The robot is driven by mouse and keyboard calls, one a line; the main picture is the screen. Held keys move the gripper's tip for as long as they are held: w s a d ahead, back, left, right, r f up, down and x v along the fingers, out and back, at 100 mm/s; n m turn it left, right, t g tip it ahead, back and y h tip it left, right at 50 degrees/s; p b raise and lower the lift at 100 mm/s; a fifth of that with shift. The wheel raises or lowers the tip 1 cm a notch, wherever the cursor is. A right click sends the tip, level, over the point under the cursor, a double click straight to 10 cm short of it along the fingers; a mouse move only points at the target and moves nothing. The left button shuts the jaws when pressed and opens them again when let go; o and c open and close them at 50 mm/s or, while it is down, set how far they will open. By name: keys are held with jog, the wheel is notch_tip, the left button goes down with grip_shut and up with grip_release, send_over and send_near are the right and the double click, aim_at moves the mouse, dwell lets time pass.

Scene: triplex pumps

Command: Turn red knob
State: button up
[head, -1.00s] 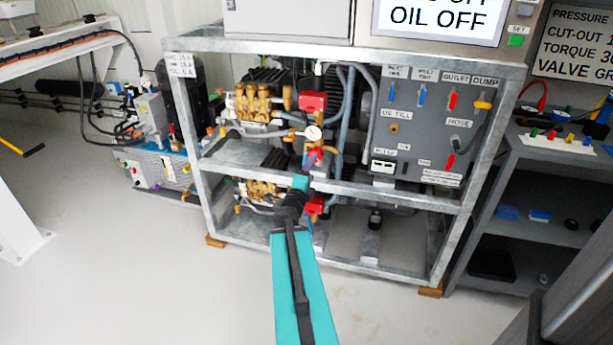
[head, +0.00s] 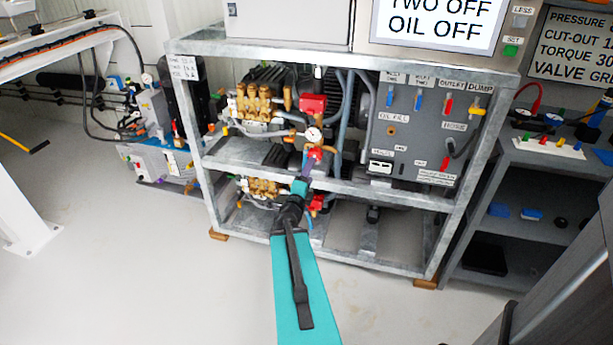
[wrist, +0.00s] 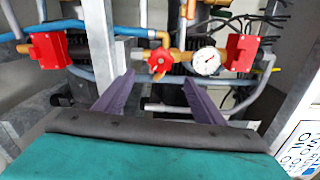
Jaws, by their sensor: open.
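The red knob (wrist: 158,62) is a small lobed handle on a brass fitting below a copper pipe in the wrist view. It also shows in the head view (head: 316,153), just beyond my gripper and below a gauge. My gripper (wrist: 157,82) has two purple fingers spread apart with nothing between them. The knob appears beyond the fingertips, between them in the picture; I see no contact. In the head view my gripper (head: 302,186) is small and partly hidden by my teal arm.
A white-faced pressure gauge (wrist: 206,62) sits right of the knob. Red boxes stand at left (wrist: 48,50) and right (wrist: 241,52). The grey metal frame (head: 390,195) surrounds the pumps, with a crossbar near my gripper. Blue hoses run close by.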

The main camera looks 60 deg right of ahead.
jog(key=shift+a+r+p, duration=0.15)
jog(key=shift+a+p, duration=0.05)
jog(key=shift+p, duration=0.4)
jog(key=shift+p+v, duration=1.45)
jog(key=shift+v, duration=0.05)
